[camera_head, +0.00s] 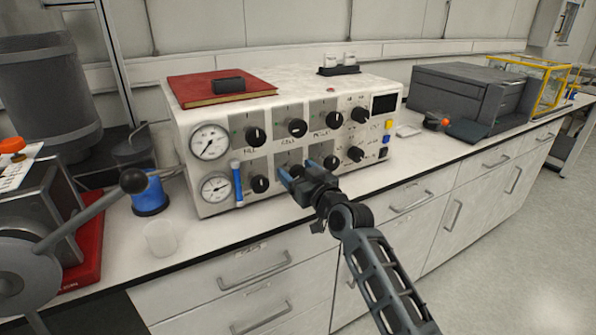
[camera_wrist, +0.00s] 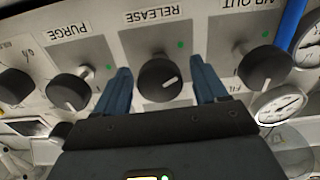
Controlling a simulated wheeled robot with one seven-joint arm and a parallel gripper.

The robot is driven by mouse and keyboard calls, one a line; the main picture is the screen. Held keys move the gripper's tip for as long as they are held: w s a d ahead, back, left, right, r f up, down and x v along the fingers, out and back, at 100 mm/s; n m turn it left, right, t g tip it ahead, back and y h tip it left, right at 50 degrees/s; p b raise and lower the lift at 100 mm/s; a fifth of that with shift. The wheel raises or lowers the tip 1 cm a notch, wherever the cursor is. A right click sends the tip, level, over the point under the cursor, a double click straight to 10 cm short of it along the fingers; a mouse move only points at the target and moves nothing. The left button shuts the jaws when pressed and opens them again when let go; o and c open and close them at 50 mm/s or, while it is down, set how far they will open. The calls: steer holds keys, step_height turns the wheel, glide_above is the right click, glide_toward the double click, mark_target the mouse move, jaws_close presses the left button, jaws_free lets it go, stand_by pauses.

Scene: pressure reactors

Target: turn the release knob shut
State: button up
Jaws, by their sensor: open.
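The release knob (camera_wrist: 160,78) is a round black knob on a grey plate labelled RELEASE, which appears upside down in the wrist view. Its white pointer mark points to the lower right there, and a green dot sits to its upper right on the plate. My gripper (camera_wrist: 160,70) is open, with one blue finger on each side of the knob. I cannot tell whether either finger touches it. In the head view my gripper (camera_head: 297,168) is at the lower row of the white reactor panel (camera_head: 222,168), and its fingers partly hide the knob.
The purge knob (camera_wrist: 68,92) and the air out knob (camera_wrist: 262,68) flank the release knob closely. A blue tube (camera_head: 237,183) and gauges (camera_head: 209,142) are at the panel's left. A red book (camera_head: 190,90) lies on top.

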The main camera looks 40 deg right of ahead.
steer(key=shift+c, duration=0.3)
steer(key=c, duration=1)
steer(key=shift+m, duration=0.4)
steer(key=m+p, duration=0.1)
steer(key=m, duration=0.4)
steer(key=shift+m, duration=0.3)
steer(key=m+p, duration=0.1)
steer(key=m, duration=0.4)
steer(key=shift+d+r+p, duration=0.1)
steer(key=shift+p, duration=0.3)
steer(key=m+p, duration=0.2)
steer(key=m, duration=0.6)
steer(key=m+p, duration=0.1)
steer(key=m, duration=0.1)
steer(key=m+p, duration=0.1)
steer(key=m, duration=0.1)
steer(key=shift+d+f, duration=0.1)
steer(key=shift+f, duration=0.15)
steer(key=shift+s+m, duration=0.1)
steer(key=shift+m, duration=0.2)
